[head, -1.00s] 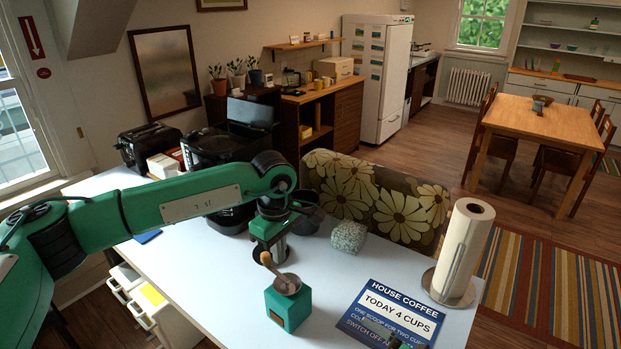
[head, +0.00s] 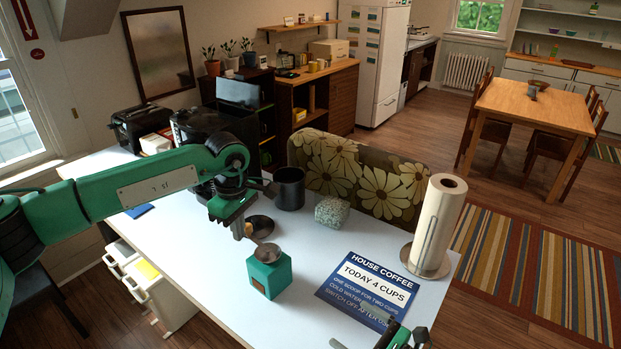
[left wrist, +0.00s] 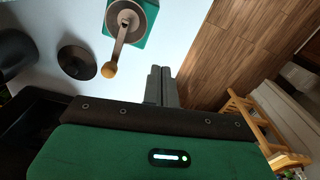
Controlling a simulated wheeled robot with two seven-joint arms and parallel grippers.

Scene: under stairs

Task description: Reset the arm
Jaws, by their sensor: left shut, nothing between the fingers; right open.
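My left gripper (head: 237,228) is shut and empty above the white table, just left of and behind the green coffee grinder (head: 269,277). In the left wrist view its two grey fingers (left wrist: 161,86) are together with nothing between them. The grinder stands upright, with a metal top and a crank ending in a wooden knob; it also shows in the left wrist view (left wrist: 135,20). The knob appears close to the fingers, but apart from them in the wrist view. My right gripper (head: 398,337) is open at the bottom edge, partly cut off, by the sign's near corner.
A blue coffee sign (head: 368,288) lies on the white table (head: 310,250). A dark pot (head: 290,188), a dark round dish (head: 262,226), a speckled block (head: 332,211) and a paper towel roll (head: 438,224) stand nearby. A black machine (head: 205,130) is behind my left arm. A flowered seat stands beyond.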

